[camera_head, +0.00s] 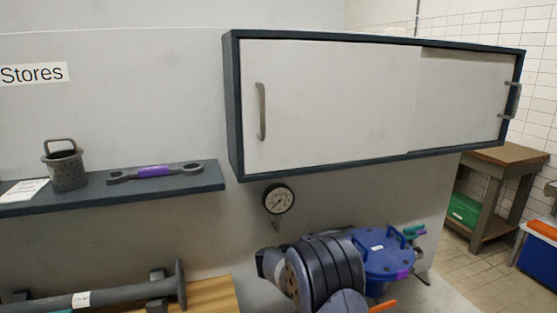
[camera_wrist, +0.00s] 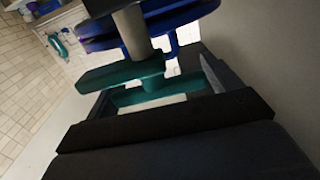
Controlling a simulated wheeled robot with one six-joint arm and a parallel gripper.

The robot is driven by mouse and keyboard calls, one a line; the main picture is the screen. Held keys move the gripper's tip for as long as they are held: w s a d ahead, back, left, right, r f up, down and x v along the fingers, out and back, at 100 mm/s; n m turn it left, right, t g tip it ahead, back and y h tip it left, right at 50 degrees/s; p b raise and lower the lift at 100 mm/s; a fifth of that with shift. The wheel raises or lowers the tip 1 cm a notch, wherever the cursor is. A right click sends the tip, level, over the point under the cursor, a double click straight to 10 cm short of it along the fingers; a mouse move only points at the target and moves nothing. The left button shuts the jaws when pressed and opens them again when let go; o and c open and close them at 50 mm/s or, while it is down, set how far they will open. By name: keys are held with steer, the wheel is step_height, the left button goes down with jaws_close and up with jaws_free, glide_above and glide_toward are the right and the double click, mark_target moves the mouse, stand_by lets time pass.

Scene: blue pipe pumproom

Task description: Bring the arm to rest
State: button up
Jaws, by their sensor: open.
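My gripper (camera_wrist: 158,82) shows in the wrist view with its dark jaws apart. A teal handle (camera_wrist: 120,76) lies in front of and partly between the jaws; I cannot tell whether they touch it. A grey cylindrical stem (camera_wrist: 133,32) stands over the handle, with blue round parts (camera_wrist: 185,14) behind. In the head view, my dark arm (camera_head: 330,268) is at the bottom centre, beside a blue round lid (camera_head: 378,252) with a teal piece (camera_head: 413,231) at its right. My gripper cannot be made out in the head view.
A wall cabinet (camera_head: 335,105) with sliding doors hangs above my arm. A pressure gauge (camera_head: 278,199) is on the wall just below it. A shelf (camera_head: 200,181) at left holds a strainer basket (camera_head: 67,168) and a wrench (camera_head: 155,172).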

steer(key=shift+a+g, duration=0.1)
steer(key=shift+g, duration=0.2)
steer(key=b+v, duration=0.2)
steer(key=v, duration=0.9)
steer(key=p+x, duration=0.2)
steer(key=x, duration=0.9)
steer(key=shift+s+r, duration=0.1)
steer(key=shift+s, duration=0.05)
steer(key=shift+d, duration=0.2)
steer(key=n+t, duration=0.1)
steer(key=t, duration=0.1)
steer(key=shift+a+t+y+b, duration=0.15)
steer(key=shift+t+y+b, duration=0.15)
steer(key=shift+y+b, duration=0.1)
steer(key=n+t+y+b, duration=0.1)
steer(key=n+t, duration=0.1)
steer(key=w+n+t+y+b, duration=0.1)
steer(key=n+t+y, duration=0.1)
steer(key=t, duration=0.1)
steer(key=shift+f+b, duration=0.2)
steer(key=shift+b, duration=0.15)
steer(key=n+t+y+b, duration=0.2)
steer(key=y, duration=0.1)
steer(key=shift+w+a+n+y+b, duration=0.1)
steer(key=shift+a+n+y+b, duration=0.2)
steer(key=shift+n+b, duration=0.1)
steer(key=shift+r+t, duration=0.1)
steer(key=shift+t, duration=0.2)
steer(key=shift+r+y, duration=0.15)
steer(key=shift+y, duration=0.15)
